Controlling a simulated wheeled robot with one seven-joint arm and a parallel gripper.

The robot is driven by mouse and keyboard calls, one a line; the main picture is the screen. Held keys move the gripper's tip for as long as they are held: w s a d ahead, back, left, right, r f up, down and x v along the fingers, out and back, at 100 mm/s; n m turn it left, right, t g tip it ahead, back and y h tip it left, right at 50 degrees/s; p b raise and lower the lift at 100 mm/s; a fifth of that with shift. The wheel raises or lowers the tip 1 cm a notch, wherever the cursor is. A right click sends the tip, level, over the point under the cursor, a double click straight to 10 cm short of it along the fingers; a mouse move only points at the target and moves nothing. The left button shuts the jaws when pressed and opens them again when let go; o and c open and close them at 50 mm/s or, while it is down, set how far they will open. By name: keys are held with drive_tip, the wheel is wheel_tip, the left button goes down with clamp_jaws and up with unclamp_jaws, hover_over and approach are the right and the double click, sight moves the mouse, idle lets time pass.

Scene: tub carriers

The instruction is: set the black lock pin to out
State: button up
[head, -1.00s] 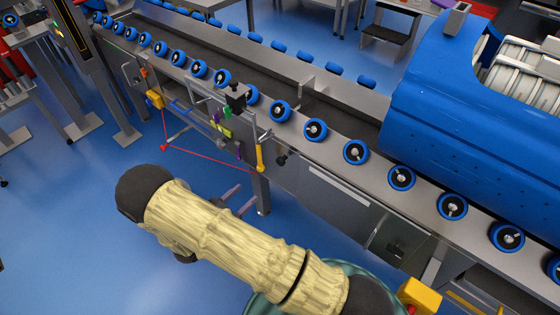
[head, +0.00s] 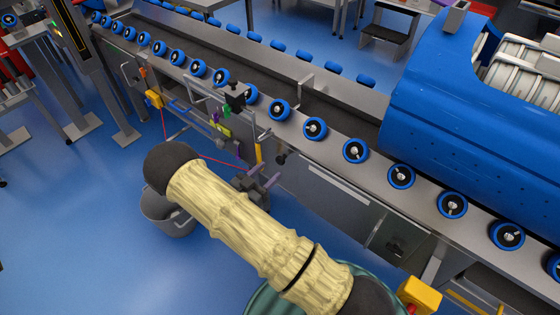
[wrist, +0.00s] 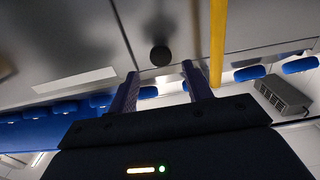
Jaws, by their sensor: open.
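The black lock pin shows as a small dark round knob (head: 281,158) on the side face of the conveyor frame in the head view, right of a yellow bar. In the wrist view a dark round knob (wrist: 160,56) lies just beyond my fingertips, about centred between them. My gripper (head: 264,174) is open and empty, below and left of the knob in the head view. In the wrist view its two purple fingers (wrist: 160,70) point toward the knob, without visible contact. How far the pin sticks out is too small to tell.
The yellow bar (head: 259,153) stands close to the knob; it also shows in the wrist view (wrist: 217,40). A T-shaped handle (head: 263,135) is just above. Blue rollers (head: 315,128) line the conveyor edge. A big blue tub (head: 470,110) rests at right. A red cord (head: 220,161) hangs left.

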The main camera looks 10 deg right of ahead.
sight(279, 162)
drive_tip(key=x, duration=0.7)
